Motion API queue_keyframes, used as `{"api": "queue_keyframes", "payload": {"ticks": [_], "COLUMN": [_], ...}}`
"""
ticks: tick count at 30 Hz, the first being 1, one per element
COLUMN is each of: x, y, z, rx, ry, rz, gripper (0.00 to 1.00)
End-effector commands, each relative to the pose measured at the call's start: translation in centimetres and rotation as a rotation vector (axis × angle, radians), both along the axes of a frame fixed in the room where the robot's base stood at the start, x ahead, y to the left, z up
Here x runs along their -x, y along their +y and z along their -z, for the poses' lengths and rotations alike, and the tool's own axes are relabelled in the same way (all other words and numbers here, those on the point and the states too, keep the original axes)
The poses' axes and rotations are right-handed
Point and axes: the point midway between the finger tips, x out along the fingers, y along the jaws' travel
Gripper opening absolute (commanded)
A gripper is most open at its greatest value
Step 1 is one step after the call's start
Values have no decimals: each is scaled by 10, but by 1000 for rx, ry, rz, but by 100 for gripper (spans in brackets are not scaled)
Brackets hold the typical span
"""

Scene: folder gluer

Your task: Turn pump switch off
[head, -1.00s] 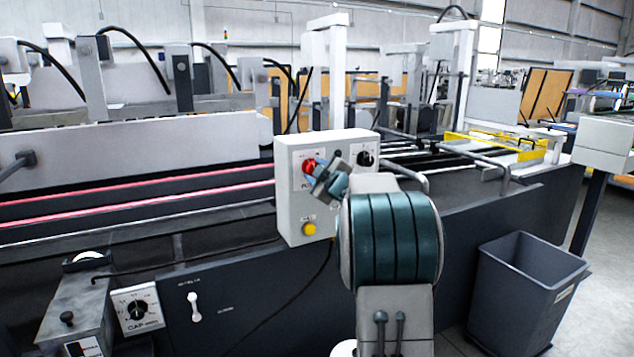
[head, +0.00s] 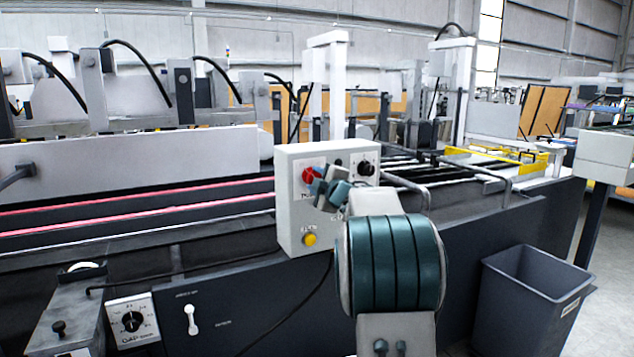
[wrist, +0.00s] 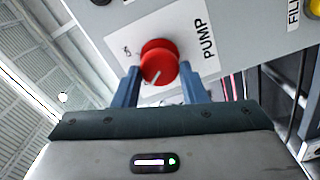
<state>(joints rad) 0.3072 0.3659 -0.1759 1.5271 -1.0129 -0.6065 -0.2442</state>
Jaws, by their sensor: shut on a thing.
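The pump switch is a round red knob (head: 311,175) on a light grey control box (head: 290,218). In the wrist view the red knob (wrist: 159,62) sits on a white label reading PUMP, with a pale pointer line on its face. My gripper (head: 317,183) is at the box front. In the wrist view its blue fingers (wrist: 159,84) stand on either side of the knob, shut on it. The fingertips and part of the label are hidden or cropped.
A black knob (head: 366,168) sits right of the red one, and a yellow button (head: 309,239) below it. Bent grey rails (head: 478,172) stand right of the box. A grey bin (head: 530,300) stands on the floor at right.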

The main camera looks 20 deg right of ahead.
Motion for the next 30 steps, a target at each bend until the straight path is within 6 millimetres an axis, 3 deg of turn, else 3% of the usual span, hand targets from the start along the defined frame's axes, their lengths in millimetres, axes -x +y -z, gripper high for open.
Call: {"api": "queue_keyframes", "payload": {"ticks": [3, 4, 6, 19, 30], "x": [0, 0, 0, 9, 77], "y": [0, 0, 0, -1, -3], "z": [1, 1, 1, 0, 0], "rx": [1, 1, 1, 0, 1], "ry": [2, 2, 2, -1, -1], "rz": [-1, -1, -1, 1, 1], "gripper": [15, 41, 58, 58, 58]}}
